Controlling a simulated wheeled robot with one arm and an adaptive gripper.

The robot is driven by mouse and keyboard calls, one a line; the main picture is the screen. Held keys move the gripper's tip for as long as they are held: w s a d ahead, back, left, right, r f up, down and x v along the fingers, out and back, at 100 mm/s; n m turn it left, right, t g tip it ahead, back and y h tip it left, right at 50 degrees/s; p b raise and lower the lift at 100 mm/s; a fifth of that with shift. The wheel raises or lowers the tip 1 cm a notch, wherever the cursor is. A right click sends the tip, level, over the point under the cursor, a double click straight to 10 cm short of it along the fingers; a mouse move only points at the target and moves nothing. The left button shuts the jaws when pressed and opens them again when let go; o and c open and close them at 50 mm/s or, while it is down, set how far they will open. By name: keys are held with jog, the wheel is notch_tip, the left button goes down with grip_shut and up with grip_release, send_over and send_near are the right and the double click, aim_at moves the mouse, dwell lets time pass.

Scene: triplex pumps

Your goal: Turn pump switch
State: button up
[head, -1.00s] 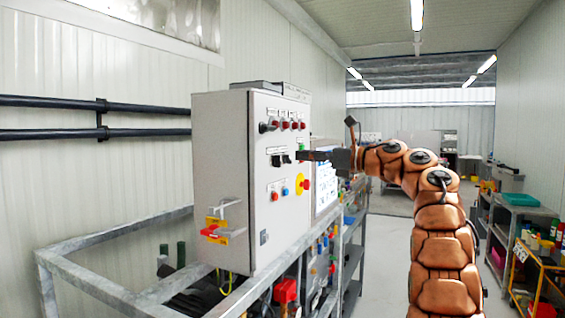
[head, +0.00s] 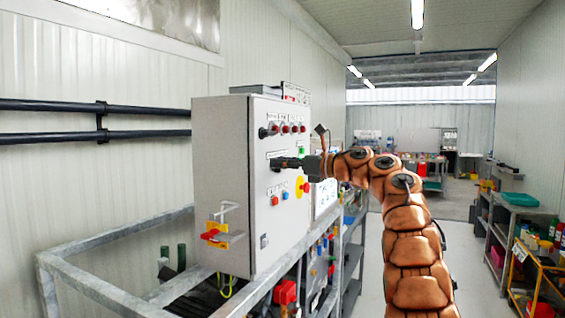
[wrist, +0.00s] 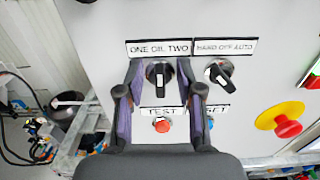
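The grey control cabinet (head: 222,185) shows in the head view, its front panel facing right. My gripper (wrist: 160,70) is open, one finger on each side of this switch. Whether the fingers touch it I cannot tell. A second black switch (wrist: 219,72), its pointer tilted, sits to the right under "HAND OFF AUTO" (wrist: 223,46). In the head view my gripper (head: 277,162) is at the panel and hides the switches there.
Below the switches are a red button (wrist: 162,125) and a blue button (wrist: 210,122). A red emergency stop (wrist: 287,126) on a yellow disc is to the right. A metal frame (head: 110,285) surrounds the cabinet's base. The aisle floor to the right is clear.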

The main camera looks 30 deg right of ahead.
grip_shut()
jog(key=shift+m, duration=0.3)
dwell(0.3)
jog(key=shift+w+d+m+p, duration=0.1)
jog(key=shift+d+m+p, duration=0.05)
jog(key=shift+m+p, duration=1.55)
jog(key=shift+w+d+m+p, duration=0.15)
jog(key=shift+m+p, duration=0.95)
jog(key=shift+m, duration=1.2)
jog(key=shift+s+f, duration=0.1)
jog(key=shift+f, duration=0.05)
grip_release()
